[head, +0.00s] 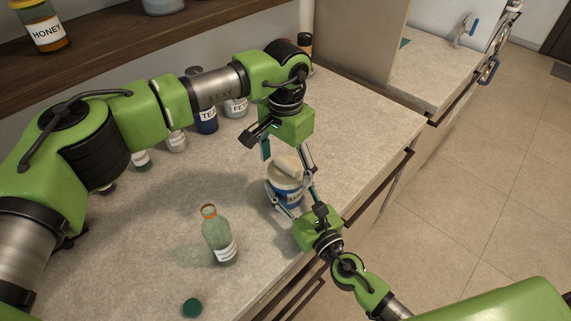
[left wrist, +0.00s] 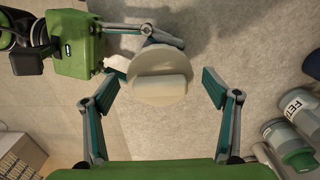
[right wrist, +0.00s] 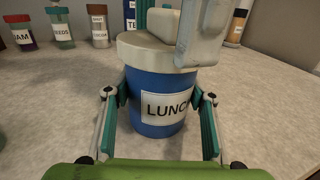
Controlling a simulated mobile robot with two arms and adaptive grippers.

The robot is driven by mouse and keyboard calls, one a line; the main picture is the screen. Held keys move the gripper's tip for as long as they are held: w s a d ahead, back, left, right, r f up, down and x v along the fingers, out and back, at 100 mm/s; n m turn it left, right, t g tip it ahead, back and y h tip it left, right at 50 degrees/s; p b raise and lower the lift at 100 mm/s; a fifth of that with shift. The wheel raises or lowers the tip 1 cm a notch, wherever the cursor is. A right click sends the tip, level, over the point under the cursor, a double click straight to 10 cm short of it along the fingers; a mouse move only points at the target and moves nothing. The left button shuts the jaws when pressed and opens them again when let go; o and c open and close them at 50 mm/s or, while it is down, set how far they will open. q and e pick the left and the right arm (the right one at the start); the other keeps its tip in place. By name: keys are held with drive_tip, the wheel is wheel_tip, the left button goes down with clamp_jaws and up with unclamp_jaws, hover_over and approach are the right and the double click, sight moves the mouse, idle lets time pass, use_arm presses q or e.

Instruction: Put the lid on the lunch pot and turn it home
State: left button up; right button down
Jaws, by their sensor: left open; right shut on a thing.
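The blue lunch pot (head: 287,196) stands upright on the counter near its front edge; its LUNCH label shows in the right wrist view (right wrist: 160,107). A cream lid (left wrist: 145,90) with a raised bar handle (left wrist: 158,88) lies over the pot's mouth. In the right wrist view the lid (right wrist: 143,48) covers the pot's top; whether it is fully seated I cannot tell. My right gripper (right wrist: 163,115) is shut on the pot's sides. My left gripper (head: 285,152) is open above the lid, its fingers on either side of the handle and apart from it.
A green-capless bottle (head: 219,238) stands left of the pot, and a green cap (head: 192,308) lies near it. Several labelled jars, including TEA (head: 206,121), line the back. A shelf (head: 120,45) with a HONEY jar (head: 46,30) is at upper left. The counter's front edge is close.

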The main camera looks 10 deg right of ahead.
use_arm(q)
drive_tip(key=shift+r, duration=2.25)
drive_tip(key=shift+c, duration=0.6)
